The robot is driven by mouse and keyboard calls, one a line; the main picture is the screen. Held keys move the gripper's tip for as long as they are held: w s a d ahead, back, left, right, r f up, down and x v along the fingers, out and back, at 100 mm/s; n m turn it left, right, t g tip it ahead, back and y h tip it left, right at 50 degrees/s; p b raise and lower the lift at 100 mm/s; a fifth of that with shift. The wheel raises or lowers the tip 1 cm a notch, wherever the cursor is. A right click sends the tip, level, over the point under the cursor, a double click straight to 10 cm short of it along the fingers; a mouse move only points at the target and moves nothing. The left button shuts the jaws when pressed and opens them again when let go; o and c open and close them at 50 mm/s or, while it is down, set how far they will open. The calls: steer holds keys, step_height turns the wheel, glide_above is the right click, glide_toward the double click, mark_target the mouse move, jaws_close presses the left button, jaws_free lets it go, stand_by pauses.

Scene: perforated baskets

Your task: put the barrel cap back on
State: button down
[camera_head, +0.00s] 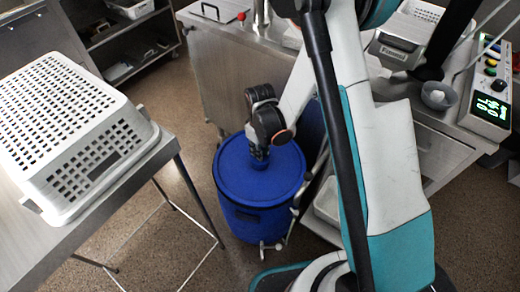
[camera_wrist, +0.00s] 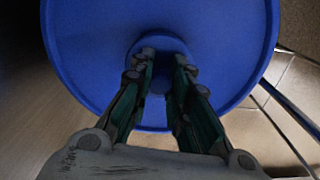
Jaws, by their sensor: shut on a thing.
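A blue barrel (camera_head: 255,222) stands on the floor between the tables in the head view. The round blue barrel cap (camera_head: 236,182) lies over its top, roughly level. Whether the cap sits fully on the rim or slightly above it, I cannot tell. My gripper (camera_head: 259,157) points down at the middle of the cap. In the wrist view, my gripper (camera_wrist: 164,62) has its two fingers on either side of the raised central knob of the cap (camera_wrist: 90,50) and is shut on it. The cap's disc hides the barrel's opening.
A white perforated basket (camera_head: 70,125) lies upside down on a steel table (camera_head: 125,190) at left. A steel counter (camera_head: 235,65) stands behind the barrel. A control box (camera_head: 491,85) and a grey bowl (camera_head: 438,96) are at right. A metal fitting (camera_head: 272,244) is at the barrel's front.

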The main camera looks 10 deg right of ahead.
stand_by(0.3)
steer(key=c, duration=1.4)
jaws_free()
steer(key=shift+c, duration=0.2)
steer(key=o, duration=0.5)
steer(key=shift+r, duration=0.15)
steer(key=shift+r+p, duration=1.95)
steer(key=shift+r, duration=1.35)
